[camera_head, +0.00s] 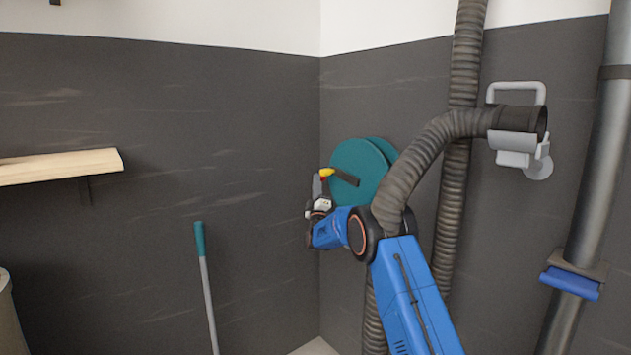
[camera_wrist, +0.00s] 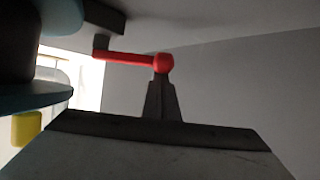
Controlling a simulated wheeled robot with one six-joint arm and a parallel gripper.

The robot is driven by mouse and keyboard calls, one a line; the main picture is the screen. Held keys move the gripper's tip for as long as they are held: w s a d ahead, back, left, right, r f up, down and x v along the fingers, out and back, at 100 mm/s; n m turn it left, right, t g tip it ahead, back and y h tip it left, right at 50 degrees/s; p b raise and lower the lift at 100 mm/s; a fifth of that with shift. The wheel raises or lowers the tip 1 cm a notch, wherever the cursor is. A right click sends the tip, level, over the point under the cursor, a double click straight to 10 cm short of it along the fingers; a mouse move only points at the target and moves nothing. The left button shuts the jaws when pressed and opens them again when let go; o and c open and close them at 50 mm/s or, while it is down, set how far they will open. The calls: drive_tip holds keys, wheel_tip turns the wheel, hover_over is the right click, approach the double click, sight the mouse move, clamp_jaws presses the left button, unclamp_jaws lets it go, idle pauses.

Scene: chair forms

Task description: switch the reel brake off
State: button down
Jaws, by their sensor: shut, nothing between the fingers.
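The teal reel (camera_head: 357,165) is mounted on the dark wall near the room's corner. A dark bar (camera_head: 344,178) crosses its front, with a yellow piece (camera_head: 327,172) and a small red part at its left end. In the wrist view a red lever (camera_wrist: 130,57) with a ball end (camera_wrist: 164,63) runs leftward to a dark bracket (camera_wrist: 103,20). My gripper (camera_head: 317,180) is shut and empty, at the left of the reel. In the wrist view its fingertips (camera_wrist: 160,82) are right at the ball end; I cannot tell whether they touch it. The teal disc edge fills the left side there.
A ribbed hose (camera_head: 415,155) arches to a grey wall holder (camera_head: 515,142), behind and above my arm. A pipe with a blue collar (camera_head: 570,283) stands at right. A wooden shelf (camera_head: 60,165) and a teal-gripped pole (camera_head: 205,270) are at left. The wall between is clear.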

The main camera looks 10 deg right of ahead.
drive_tip(key=shift+s+d+f, duration=0.5)
drive_tip(key=shift+s+f, duration=0.2)
drive_tip(key=shift+s, duration=0.2)
